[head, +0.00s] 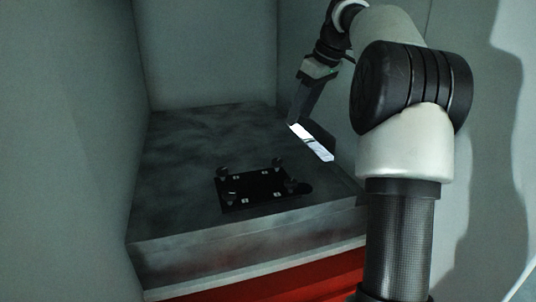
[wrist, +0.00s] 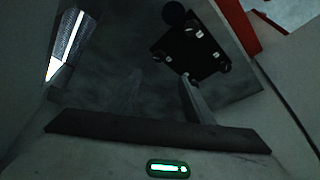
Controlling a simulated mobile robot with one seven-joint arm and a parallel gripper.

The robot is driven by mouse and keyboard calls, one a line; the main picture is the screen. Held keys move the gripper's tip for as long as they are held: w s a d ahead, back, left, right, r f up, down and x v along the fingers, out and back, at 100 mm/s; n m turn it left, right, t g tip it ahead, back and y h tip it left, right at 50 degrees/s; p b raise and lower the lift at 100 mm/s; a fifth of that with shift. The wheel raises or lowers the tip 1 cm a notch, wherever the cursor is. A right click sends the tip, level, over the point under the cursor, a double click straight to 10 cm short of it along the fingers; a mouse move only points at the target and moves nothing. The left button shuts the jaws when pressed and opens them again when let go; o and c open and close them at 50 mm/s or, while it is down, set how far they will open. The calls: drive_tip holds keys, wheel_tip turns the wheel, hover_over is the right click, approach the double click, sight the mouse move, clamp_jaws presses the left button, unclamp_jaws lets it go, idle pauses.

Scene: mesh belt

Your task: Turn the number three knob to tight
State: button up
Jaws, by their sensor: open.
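A black plate (head: 258,190) with several small dark knobs and small white labels lies on the grey block. The numbers cannot be read, so I cannot tell which knob is number three. The plate also shows in the wrist view (wrist: 190,50), at the upper right. My gripper (head: 296,120) is above the back right of the block, apart from the plate. In the wrist view my gripper (wrist: 162,90) has its two fingers apart with nothing between them. The knobs' pointer positions are too small and dark to tell.
The grey block (head: 180,150) has a clear top left of and behind the plate. A bright mesh strip (head: 312,143) lies near its right side, and also shows in the wrist view (wrist: 66,42). A red band (head: 290,284) runs below the front edge. Pale walls (head: 205,55) enclose the block.

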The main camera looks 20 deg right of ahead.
sight(277, 160)
drive_tip(key=x, duration=1.7)
drive_tip(key=shift+w+d+f+b, duration=0.1)
drive_tip(key=shift+w+f+b, duration=0.1)
drive_tip(key=shift+b, duration=0.2)
drive_tip(key=c, duration=1)
